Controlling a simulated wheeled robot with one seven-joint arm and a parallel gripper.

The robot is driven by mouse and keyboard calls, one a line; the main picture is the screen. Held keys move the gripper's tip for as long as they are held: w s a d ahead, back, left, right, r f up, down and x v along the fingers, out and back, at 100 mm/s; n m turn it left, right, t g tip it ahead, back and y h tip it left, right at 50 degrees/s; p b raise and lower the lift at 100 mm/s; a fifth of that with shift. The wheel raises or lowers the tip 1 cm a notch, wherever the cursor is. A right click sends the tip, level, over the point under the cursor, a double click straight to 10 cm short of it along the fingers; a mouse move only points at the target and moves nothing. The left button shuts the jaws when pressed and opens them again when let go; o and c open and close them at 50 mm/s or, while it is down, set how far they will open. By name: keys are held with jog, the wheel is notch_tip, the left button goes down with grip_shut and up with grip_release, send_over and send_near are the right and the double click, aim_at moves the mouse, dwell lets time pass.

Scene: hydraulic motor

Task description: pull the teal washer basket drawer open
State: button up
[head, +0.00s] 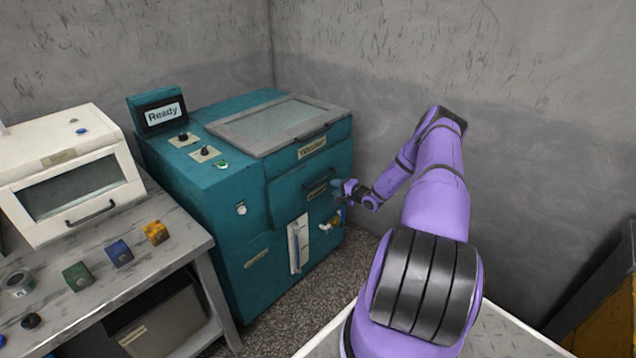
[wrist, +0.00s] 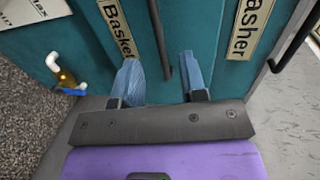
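The teal washer (head: 225,195) stands against the back wall in the head view. Its basket drawer (head: 283,200) is at the upper front, under the "Washer" label, and looks closed. The black bar handle (head: 318,182) of the drawer also shows in the wrist view (wrist: 160,38), beside the "Basket" label (wrist: 118,28). My gripper (head: 340,187) is close to the drawer front, by the right end of the handle. In the wrist view, my gripper's blue fingers (wrist: 158,62) are apart, with the handle's near end between them in the picture. I cannot tell whether they touch it.
The washer's grey-framed lid (head: 280,122) is closed on top. A brass valve (head: 335,222) and a clear gauge (head: 298,243) sit low on the front. A workbench (head: 180,245) with a white cabinet (head: 65,180) and small blocks stands left. The wall is close behind my arm.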

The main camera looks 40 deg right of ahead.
aim_at(318, 182)
jog(key=x, duration=1)
jog(key=shift+w+d+f, duration=0.2)
jog(key=shift+w+f, duration=0.1)
grip_shut()
